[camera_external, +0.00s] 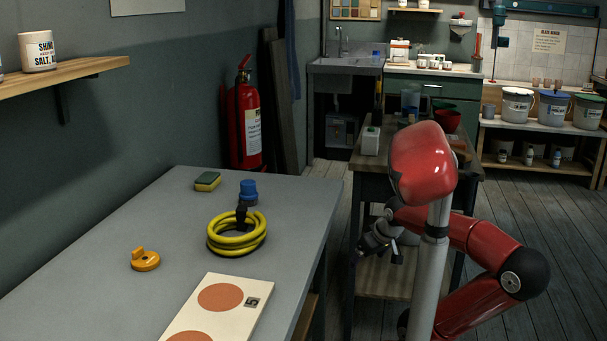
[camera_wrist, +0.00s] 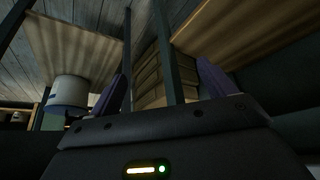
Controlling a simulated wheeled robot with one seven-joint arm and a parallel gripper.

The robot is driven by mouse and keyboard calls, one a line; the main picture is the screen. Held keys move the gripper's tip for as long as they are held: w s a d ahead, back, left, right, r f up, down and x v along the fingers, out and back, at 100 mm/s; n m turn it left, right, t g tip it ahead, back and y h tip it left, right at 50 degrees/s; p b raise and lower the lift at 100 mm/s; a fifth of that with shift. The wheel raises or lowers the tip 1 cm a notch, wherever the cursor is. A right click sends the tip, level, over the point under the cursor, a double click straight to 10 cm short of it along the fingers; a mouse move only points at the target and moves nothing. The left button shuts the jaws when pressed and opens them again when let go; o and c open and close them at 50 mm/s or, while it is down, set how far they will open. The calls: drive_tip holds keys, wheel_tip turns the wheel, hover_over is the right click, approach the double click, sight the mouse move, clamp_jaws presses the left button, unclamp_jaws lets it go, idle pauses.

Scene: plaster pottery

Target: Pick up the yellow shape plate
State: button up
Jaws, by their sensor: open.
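A small yellow-orange round piece with a raised block on top (camera_external: 145,261) lies on the left part of the grey table (camera_external: 95,275); it is the closest match to the yellow shape plate. My gripper (camera_external: 381,250) is low beside the wooden cart, past the table's right edge and well away from the piece. In the wrist view my gripper (camera_wrist: 160,88) shows two purple-grey fingers wide apart with nothing held between them. The yellow piece is not in the wrist view.
On the table are a coiled yellow hose (camera_external: 237,247), a blue-capped item (camera_external: 248,189), a sponge (camera_external: 207,181) and a card with orange circles (camera_external: 230,317). A white container (camera_external: 370,141) stands on the cart. A fire extinguisher (camera_external: 245,120) hangs behind.

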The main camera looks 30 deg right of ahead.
wheel_tip(320, 180, up, 29)
drive_tip(key=w+a+r+n+y+p, duration=0.2)
drive_tip(key=w+a+r+n, duration=0.2)
drive_tip(key=w+a, duration=0.65)
drive_tip(key=n+g+y+p, duration=0.3)
drive_tip(key=n+y, duration=0.1)
drive_tip(key=n, duration=0.6)
hover_over(145, 259)
drive_tip(key=s+d, duration=0.2)
drive_tip(key=d, duration=0.2)
wheel_tip(145, 259, down, 4)
drive_tip(key=a+f, duration=0.1)
drive_tip(key=f, duration=0.3)
drive_tip(key=w+a+f+b, duration=0.1)
drive_tip(key=f, duration=0.7)
drive_tip(key=shift+w+a+f+b, duration=0.15)
drive_tip(key=shift+w+a+b, duration=0.15)
drive_tip(key=shift+w+a, duration=0.1)
